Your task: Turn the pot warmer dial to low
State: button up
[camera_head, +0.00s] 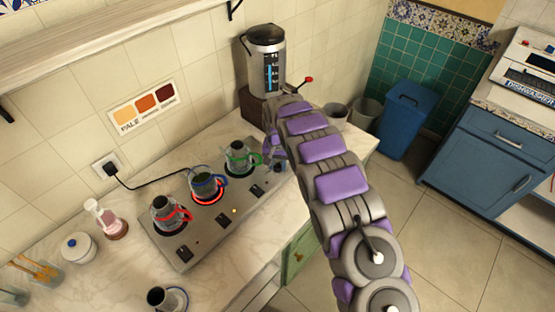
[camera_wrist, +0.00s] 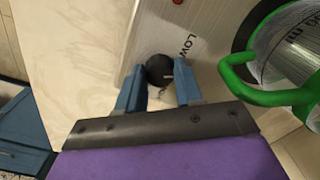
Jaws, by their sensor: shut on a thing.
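The pot warmer (camera_head: 200,243) is a metal plate on the counter with three glass pots, with red, blue and green handles. The burner under the blue-handled pot (camera_head: 205,184) glows red. A round black dial (camera_wrist: 159,69) with a small pale mark sits at the warmer's edge in the wrist view, with the word LOW printed just beyond it. My gripper (camera_wrist: 160,82) has its blue fingers on either side of the dial, shut on it. In the head view my gripper (camera_head: 277,160) is at the warmer's right end, beside the green-handled pot (camera_head: 238,158); the dial is not clear there.
The green handle (camera_wrist: 262,90) is close to the right of my fingers in the wrist view. A water dispenser (camera_head: 266,65) stands behind on a dark box. The red-handled pot (camera_head: 168,212) is at the warmer's left. A blue bin (camera_head: 405,118) stands on the floor.

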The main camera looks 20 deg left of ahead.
aim_at(277, 165)
jog(key=n+p, duration=0.2)
jog(key=n, duration=0.1)
jog(key=shift+w+r, duration=0.15)
jog(key=shift+r, duration=0.15)
jog(key=shift+a+f+n+p, duration=0.1)
jog(key=shift+n+p, duration=1)
jog(key=shift+n, duration=0.8)
jog(key=o, duration=1)
jog(key=shift+f, duration=0.15)
notch_tip(277, 165, up, 17)
jog(key=shift+r+p, duration=0.15)
jog(key=shift+p, duration=0.55)
jog(key=shift+a, duration=0.1)
